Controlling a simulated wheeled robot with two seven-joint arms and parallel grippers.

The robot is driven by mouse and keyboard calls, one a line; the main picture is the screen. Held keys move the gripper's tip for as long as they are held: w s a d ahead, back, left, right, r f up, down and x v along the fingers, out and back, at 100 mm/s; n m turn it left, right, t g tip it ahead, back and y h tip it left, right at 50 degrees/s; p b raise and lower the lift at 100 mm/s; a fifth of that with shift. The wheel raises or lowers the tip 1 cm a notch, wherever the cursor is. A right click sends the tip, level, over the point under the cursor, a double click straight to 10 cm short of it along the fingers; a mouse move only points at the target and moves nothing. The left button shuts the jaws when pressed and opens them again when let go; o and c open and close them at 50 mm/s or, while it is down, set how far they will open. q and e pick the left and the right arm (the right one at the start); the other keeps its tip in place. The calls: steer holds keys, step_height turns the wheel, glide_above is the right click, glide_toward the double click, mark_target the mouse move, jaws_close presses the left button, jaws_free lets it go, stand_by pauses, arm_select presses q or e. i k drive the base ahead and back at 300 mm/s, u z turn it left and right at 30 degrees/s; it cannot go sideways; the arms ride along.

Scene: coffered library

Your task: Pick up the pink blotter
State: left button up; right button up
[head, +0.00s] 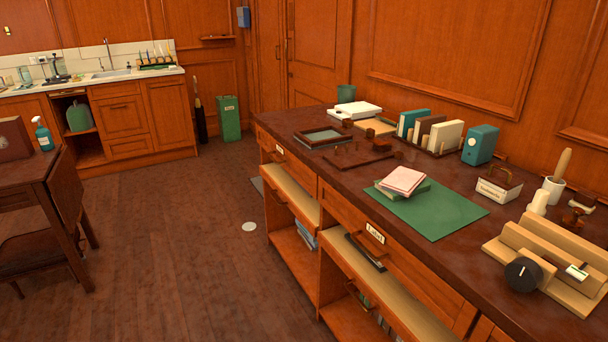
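A flat pink pad (403,180), which looks like the pink blotter, lies on the long dark counter at the right in the head view. It rests slightly tilted on top of a green book or pad (418,190). Both lie on the back left part of a green desk mat (445,214). Neither of my grippers is in view, so I cannot see how they stand.
A beige wooden device with a black knob (522,274) stands at the counter's near end. A sign (497,190), a teal box (480,144), books (445,136) and trays (324,137) stand behind and left. A wooden table (50,190) is far left. The floor (180,250) between is mostly clear.

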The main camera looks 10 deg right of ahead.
mark_target(403, 181)
steer(key=u, duration=0.45)
steer(key=i, duration=2.85)
steer(key=z, duration=1.75)
